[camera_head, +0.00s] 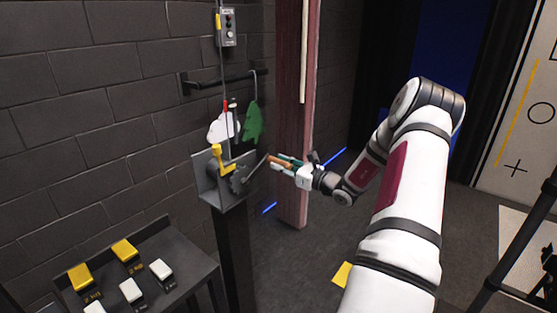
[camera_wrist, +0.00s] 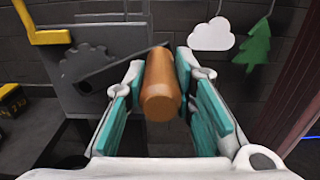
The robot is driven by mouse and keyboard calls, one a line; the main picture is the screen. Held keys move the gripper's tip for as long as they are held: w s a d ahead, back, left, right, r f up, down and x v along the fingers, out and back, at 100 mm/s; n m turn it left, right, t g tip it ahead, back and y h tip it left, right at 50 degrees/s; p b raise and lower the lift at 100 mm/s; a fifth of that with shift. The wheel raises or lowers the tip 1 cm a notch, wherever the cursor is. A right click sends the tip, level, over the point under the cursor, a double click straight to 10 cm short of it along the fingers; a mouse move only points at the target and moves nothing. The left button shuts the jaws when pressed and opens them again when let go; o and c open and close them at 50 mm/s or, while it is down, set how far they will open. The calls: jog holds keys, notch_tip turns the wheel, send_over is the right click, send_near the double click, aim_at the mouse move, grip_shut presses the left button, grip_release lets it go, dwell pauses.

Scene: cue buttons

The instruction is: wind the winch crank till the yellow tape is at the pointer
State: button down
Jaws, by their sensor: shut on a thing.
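The winch (camera_head: 208,180) is a grey bracket with a toothed wheel on a dark post, left of centre in the head view. Its crank arm (camera_wrist: 125,68) runs from the toothed wheel (camera_wrist: 84,62) up right to a brown handle (camera_wrist: 160,85). My gripper (camera_head: 283,161) is shut on this handle, teal fingers on both sides. A thin cable rises from the winch, with a red mark (camera_head: 226,106) on it. A small yellow mark (camera_head: 218,21) is higher, beside the wall box; I cannot tell surely that it is the tape. I cannot make out the pointer clearly.
A yellow lever (camera_head: 219,160) sits on the winch. A white cloud shape and a green tree shape (camera_head: 253,121) hang behind. A reddish post (camera_head: 293,120) stands just right.

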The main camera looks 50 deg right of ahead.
jog(key=f+b, duration=0.1)
jog(key=f, duration=0.3)
jog(key=shift+d+f+b, duration=0.1)
jog(key=shift+d+b, duration=0.25)
jog(key=shift+d, duration=0.05)
jog(key=f, duration=0.1)
jog(key=a+f+b, duration=0.1)
jog(key=f, duration=0.1)
jog(key=f+b, duration=0.1)
jog(key=f, duration=0.1)
jog(key=shift+a+f, duration=0.1)
jog(key=shift+a, duration=0.15)
jog(key=a+f+b, duration=0.1)
jog(key=a+f, duration=0.2)
jog(key=shift+s+a+f, duration=0.1)
jog(key=shift+a+f, duration=0.25)
jog(key=shift+a, duration=0.05)
